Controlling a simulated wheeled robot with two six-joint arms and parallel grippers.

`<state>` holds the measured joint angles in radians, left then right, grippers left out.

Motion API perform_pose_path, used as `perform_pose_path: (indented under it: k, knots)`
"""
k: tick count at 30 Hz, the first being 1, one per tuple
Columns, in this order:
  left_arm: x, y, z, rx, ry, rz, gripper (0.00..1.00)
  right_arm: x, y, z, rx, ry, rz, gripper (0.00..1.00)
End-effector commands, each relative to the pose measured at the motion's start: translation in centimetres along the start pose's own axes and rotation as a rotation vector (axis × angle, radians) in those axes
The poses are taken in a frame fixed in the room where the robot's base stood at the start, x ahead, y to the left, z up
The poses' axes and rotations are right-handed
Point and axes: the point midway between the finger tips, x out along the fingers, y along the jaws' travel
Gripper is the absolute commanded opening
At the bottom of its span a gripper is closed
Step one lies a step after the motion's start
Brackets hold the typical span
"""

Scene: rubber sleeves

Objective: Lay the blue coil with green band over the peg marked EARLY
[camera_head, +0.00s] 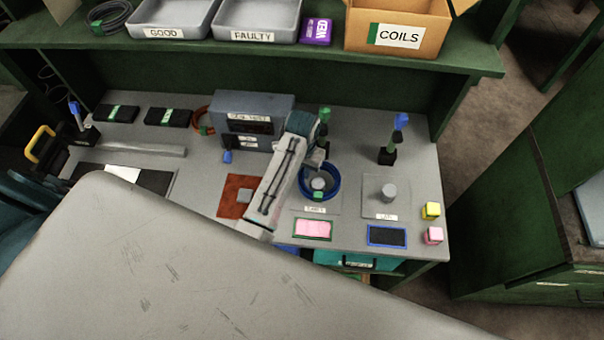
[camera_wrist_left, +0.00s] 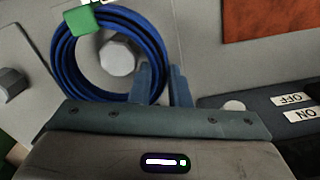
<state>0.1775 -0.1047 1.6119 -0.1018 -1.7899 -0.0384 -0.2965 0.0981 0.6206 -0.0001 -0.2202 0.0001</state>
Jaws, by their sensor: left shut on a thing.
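The blue coil (camera_head: 334,190) with its green band (camera_head: 318,195) surrounds the grey peg (camera_head: 318,183) behind a label (camera_head: 315,210) that seems to read EARLY. In the left wrist view the peg top (camera_wrist_left: 118,57) shows inside the coil (camera_wrist_left: 66,62), with the green band (camera_wrist_left: 82,20) at upper left. My left gripper (camera_wrist_left: 162,80) is shut on the coil's near side; in the head view it (camera_head: 316,160) is at the coil's far edge. I cannot tell whether the coil rests on the base or hangs slightly above. My right gripper is not in view.
A second, bare grey peg (camera_head: 389,193) stands to the right. A grey box with switches (camera_head: 245,108) is left of my arm. Two upright stands, pink and dark pads, and yellow and pink cubes (camera_head: 431,210) lie around. A COILS carton (camera_head: 398,30) sits on the shelf above.

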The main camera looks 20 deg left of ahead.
Motion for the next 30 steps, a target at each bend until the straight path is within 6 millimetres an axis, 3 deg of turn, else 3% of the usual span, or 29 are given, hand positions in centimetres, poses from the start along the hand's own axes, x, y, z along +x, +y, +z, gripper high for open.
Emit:
perform_pose_path:
  k: [10, 20, 21, 22, 30]
  knots:
    - [3.7, -0.1, 0.0, -0.001, 0.001, -0.001, 0.00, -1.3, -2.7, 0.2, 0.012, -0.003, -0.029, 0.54]
    - [4.0, -0.1, 0.0, -0.001, 0.001, 0.000, 0.00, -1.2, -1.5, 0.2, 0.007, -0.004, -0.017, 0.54]
    - [4.1, -0.1, 0.1, -0.001, -0.001, -0.001, 0.22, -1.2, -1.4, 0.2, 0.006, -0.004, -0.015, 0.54]
    - [4.1, -0.1, 0.1, -0.001, -0.001, -0.001, 0.25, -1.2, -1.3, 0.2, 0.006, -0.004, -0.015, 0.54]
    - [4.0, -0.1, 0.1, -0.001, -0.001, -0.001, 0.25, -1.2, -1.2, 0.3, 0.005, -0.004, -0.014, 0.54]
